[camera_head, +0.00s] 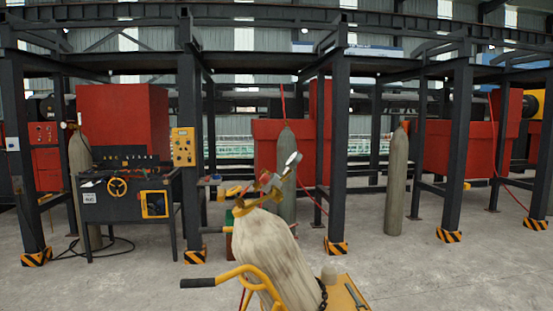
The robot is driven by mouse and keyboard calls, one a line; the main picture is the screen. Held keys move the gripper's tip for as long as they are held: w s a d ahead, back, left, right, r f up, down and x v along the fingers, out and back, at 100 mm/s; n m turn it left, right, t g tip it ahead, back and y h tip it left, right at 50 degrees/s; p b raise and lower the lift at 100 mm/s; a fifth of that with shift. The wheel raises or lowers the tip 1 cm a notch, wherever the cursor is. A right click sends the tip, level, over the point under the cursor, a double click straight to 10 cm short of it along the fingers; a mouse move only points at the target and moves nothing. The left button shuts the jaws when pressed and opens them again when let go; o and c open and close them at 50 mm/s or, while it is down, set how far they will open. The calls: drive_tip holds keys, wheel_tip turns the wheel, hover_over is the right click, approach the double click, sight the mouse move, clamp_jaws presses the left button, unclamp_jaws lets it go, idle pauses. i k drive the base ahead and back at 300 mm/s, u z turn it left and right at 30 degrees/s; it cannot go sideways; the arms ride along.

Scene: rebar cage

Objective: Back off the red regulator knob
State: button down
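A grey-white gas cylinder (262,248) leans on a yellow hand trolley (262,278) in the near middle of the head view. A brass-yellow regulator (262,194) with round gauges (292,160) sits on its top. Small reddish parts show about the regulator, but they are too small for me to tell which is the red knob or how far it is turned. My gripper is not in view, and nothing is seen touching the regulator.
A dark workbench (124,192) with a yellow handwheel stands at left. Black steel posts (337,150) with striped feet stand behind the trolley. More grey cylinders (397,185) stand upright among red machines (122,122). The concrete floor (405,275) at the front right is clear.

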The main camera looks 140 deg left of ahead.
sight(265, 178)
drive_tip(key=z, duration=0.55)
drive_tip(key=k, duration=0.2)
drive_tip(key=u, duration=3.35)
drive_tip(key=k, duration=0.35)
drive_tip(key=u, duration=1.3)
drive_tip(key=i, duration=0.85)
drive_tip(key=z, duration=0.15)
